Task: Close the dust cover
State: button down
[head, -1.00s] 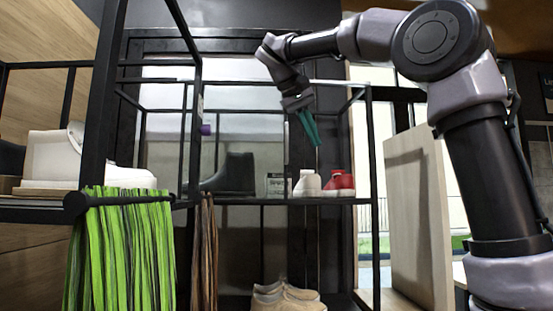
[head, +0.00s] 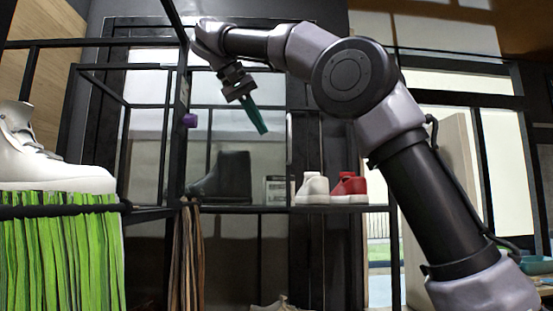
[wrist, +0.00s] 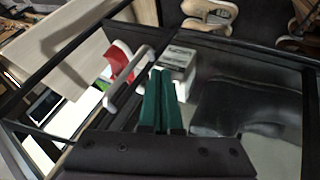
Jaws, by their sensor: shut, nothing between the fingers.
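My gripper (head: 262,129) has long teal fingers, shut with nothing between them. In the head view it points down and to the right, at the open rack's upper part, above the dark boot's shelf level. Its fingers also show in the wrist view (wrist: 161,75). I cannot pick out the dust cover for certain. A clear, pale panel (head: 213,120) in a black frame shows behind the gripper and may be part of it. A pale rounded bar (wrist: 129,80) lies left of the fingers in the wrist view; I cannot tell whether it is a handle.
A shelf holds a dark boot (head: 228,177), a small box (head: 275,190), a white shoe (head: 313,188) and a red and white shoe (head: 349,187). At the left, a white sneaker (head: 45,160) stands above green hanging laces (head: 65,255). Black rack posts stand close to my arm.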

aim_at(278, 155)
jog(key=x, duration=1)
jog(key=shift+s, duration=0.1)
jog(key=d, duration=3.1)
jog(key=shift+d+r, duration=0.1)
